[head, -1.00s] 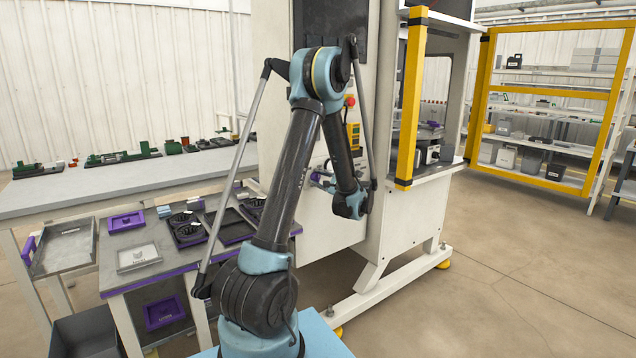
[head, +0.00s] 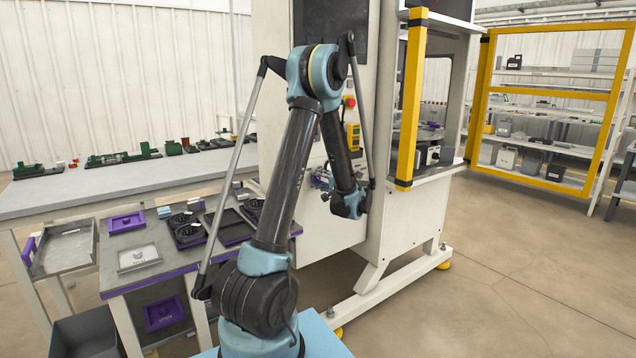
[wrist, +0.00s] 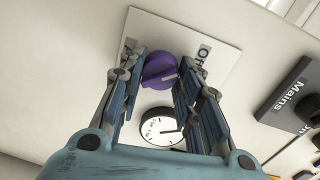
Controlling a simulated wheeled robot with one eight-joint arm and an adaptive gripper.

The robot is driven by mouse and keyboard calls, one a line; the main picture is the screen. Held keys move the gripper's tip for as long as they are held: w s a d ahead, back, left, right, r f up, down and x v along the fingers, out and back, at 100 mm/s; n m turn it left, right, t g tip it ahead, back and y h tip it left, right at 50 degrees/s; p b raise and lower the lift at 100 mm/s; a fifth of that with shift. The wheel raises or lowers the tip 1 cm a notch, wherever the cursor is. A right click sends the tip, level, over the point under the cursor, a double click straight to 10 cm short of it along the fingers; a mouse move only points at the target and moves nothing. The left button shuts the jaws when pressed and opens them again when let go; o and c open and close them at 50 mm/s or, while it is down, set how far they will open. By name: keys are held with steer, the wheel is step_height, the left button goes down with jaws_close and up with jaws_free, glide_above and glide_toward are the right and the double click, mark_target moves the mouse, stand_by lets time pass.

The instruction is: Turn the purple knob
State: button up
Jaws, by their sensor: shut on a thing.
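The purple knob (wrist: 158,72) sits on a white panel plate (wrist: 222,60) in the wrist view. In the head view my gripper (head: 321,181) is at the front of the white machine (head: 335,218), and I cannot make out the knob there.
A round white gauge (wrist: 160,128) lies just below the knob in the wrist view. A dark "Mains" switch block (wrist: 292,96) is to the right. In the head view, a yellow post (head: 410,100) stands right of my arm and a table with trays (head: 160,235) is left.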

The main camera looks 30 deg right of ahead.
steer(key=shift+f, duration=0.1)
stand_by(0.4)
steer(key=o, duration=1)
steer(key=shift+o, duration=0.2)
steer(key=s+d, duration=0.1)
steer(key=s, duration=1)
steer(key=shift+s+r, duration=0.35)
steer(key=shift+s, duration=0.05)
